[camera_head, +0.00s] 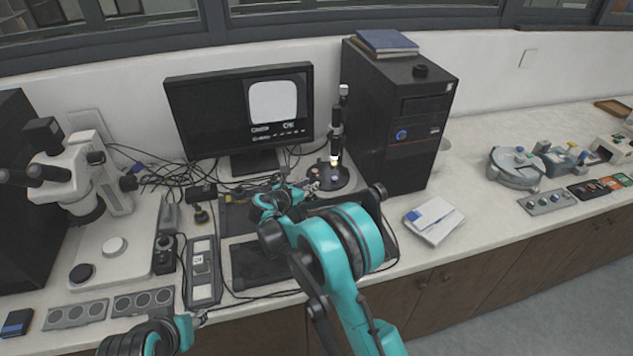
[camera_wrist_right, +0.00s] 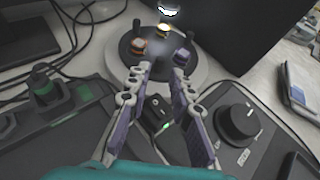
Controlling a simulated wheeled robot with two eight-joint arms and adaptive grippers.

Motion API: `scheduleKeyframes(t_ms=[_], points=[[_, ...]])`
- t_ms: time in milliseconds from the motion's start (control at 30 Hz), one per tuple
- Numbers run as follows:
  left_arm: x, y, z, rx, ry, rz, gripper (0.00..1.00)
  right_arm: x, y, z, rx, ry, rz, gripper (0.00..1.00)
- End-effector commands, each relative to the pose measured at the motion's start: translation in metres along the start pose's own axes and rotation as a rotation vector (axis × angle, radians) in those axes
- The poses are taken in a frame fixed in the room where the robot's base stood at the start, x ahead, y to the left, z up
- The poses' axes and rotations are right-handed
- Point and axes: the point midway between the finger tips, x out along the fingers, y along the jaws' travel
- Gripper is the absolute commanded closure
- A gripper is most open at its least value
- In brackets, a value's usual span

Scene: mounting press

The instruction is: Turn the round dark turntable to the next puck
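The round dark turntable (camera_head: 350,178) stands beneath an upright microscope-like column (camera_head: 337,130), left of the black tower. In the right wrist view the turntable (camera_wrist_right: 160,68) sits on a pale round base and bears an orange-brown puck (camera_wrist_right: 138,46), a purple puck (camera_wrist_right: 180,57) and a lit yellowish puck (camera_wrist_right: 162,31) under the lens. My right gripper (camera_wrist_right: 160,76) is open and empty, its fingertips at the turntable's near edge; I cannot tell whether they touch it. It also shows in the head view (camera_head: 310,187). My left gripper (camera_head: 199,319) is low at the front left, its fingers unclear.
A monitor (camera_head: 215,115) stands behind, and the black tower (camera_head: 390,140) is close on the right. A control box with a black knob (camera_wrist_right: 237,122) lies near my right gripper. Cables lie left of the turntable. A white microscope (camera_head: 75,180) stands far left.

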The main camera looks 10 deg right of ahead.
Motion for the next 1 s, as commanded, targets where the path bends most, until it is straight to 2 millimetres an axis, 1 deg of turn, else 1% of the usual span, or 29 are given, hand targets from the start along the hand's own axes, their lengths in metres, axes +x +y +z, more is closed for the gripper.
scheduleKeyframes(t_ms=[167, 533, 633, 867, 900, 933, 967, 1000], points=[[0.004, 0.000, 0.003, 0.000, 0.000, 0.000, 0.60, 0.014, 0.000, -0.001, -0.007, -0.002, -0.003, 0.78], [0.017, 0.000, 0.012, 0.000, 0.000, 0.000, 0.60, 0.071, -0.001, -0.002, -0.004, -0.001, -0.003, 0.78], [0.018, 0.000, 0.013, 0.000, 0.000, 0.000, 0.60, 0.077, 0.000, -0.001, -0.004, -0.001, -0.001, 0.78], [0.018, 0.000, 0.013, 0.000, 0.000, 0.000, 0.60, 0.078, 0.000, 0.000, -0.004, -0.001, 0.000, 0.78], [0.018, 0.000, 0.013, 0.000, 0.000, 0.000, 0.60, 0.078, 0.000, 0.000, -0.004, -0.001, 0.000, 0.89], [0.018, 0.000, 0.013, 0.000, 0.000, 0.000, 0.60, 0.078, 0.000, 0.000, -0.004, -0.001, 0.000, 0.97], [0.018, 0.000, 0.013, 0.000, 0.000, 0.000, 0.60, 0.078, 0.000, 0.000, -0.004, -0.001, 0.000, 1.00], [0.018, 0.000, 0.013, 0.000, 0.000, 0.000, 0.60, 0.078, 0.000, 0.000, -0.004, -0.001, 0.000, 1.00]])
